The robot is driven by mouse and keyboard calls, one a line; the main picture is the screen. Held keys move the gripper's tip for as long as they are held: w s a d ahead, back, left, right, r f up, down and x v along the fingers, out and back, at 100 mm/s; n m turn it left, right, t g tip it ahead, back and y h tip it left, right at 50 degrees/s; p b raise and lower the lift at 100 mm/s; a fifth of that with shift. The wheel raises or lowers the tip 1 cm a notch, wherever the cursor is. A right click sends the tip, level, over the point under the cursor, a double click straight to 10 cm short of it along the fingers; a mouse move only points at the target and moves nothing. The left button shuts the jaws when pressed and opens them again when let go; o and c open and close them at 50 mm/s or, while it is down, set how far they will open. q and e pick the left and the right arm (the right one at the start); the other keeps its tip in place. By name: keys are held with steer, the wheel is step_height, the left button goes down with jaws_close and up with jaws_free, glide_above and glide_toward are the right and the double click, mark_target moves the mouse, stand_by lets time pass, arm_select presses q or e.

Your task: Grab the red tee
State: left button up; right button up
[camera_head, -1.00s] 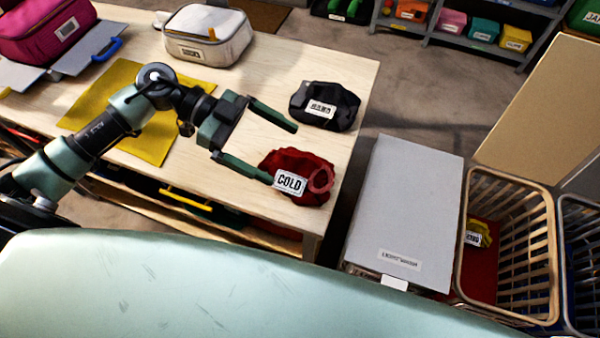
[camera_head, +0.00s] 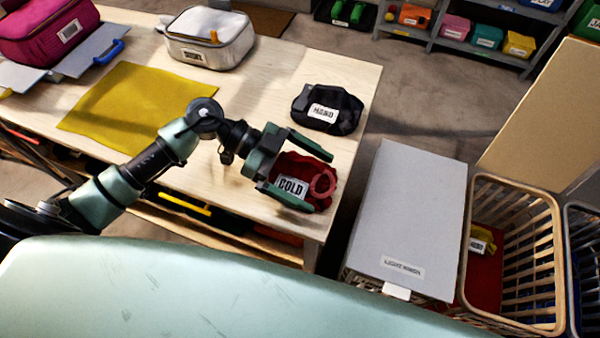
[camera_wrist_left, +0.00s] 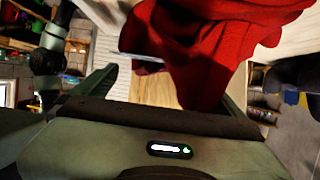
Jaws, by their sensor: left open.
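The red tee (camera_head: 318,171), crumpled and with a white tag reading COLD, lies near the right front corner of the wooden table (camera_head: 215,100). My left gripper (camera_head: 322,182) is open, with one finger along the far side of the tee and the other along its near side. The tee sits between the fingers. In the left wrist view the red tee (camera_wrist_left: 215,45) fills the upper middle, close in front of the palm. I cannot tell whether the fingers touch it. My right gripper is not in view.
A black folded garment (camera_head: 327,108) with a tag lies behind the tee. A yellow cloth (camera_head: 125,110), a white case (camera_head: 208,38) and a magenta case (camera_head: 50,30) are farther left. A grey-lidded hamper (camera_head: 412,215) and a wicker basket (camera_head: 515,250) stand right of the table.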

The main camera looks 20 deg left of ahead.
arm_select(q)
steer(key=c, duration=1.5)
